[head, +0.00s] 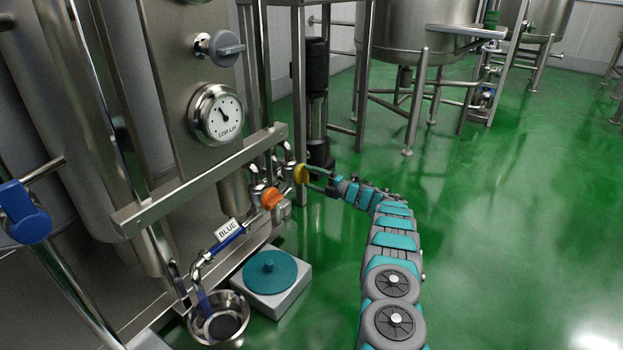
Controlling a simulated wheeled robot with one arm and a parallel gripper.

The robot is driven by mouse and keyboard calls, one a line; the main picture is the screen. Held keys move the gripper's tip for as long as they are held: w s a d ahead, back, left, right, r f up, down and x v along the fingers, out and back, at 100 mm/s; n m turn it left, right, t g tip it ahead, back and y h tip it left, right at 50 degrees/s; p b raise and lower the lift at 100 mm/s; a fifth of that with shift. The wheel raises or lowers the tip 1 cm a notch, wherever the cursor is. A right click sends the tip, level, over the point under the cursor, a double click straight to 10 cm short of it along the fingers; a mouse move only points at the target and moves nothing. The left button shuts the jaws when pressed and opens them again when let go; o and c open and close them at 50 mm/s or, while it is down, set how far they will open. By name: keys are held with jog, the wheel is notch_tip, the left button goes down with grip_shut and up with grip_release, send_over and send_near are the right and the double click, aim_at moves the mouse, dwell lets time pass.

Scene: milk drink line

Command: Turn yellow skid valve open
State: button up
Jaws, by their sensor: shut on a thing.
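The yellow valve handle (301,174) sits on the skid's pipework at the middle of the head view, just behind and right of an orange valve handle (271,199). My gripper (312,175) reaches in from the right and is shut on the yellow handle. The gripper's fingers lie on either side of the handle and hide part of it. The valve body and the handle's exact angle are hard to make out at this size.
A pressure-style gauge (217,114) and a grey knob (226,48) are on the steel panel. A rail (200,182) crosses above the valves. Green floor (510,220) is clear at right.

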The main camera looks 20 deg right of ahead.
jog(key=shift+a+f, duration=0.1)
jog(key=o, duration=1.1)
jog(key=shift+o, duration=0.2)
jog(key=v, duration=0.8)
jog(key=shift+p, duration=0.45)
jog(key=shift+w, duration=0.1)
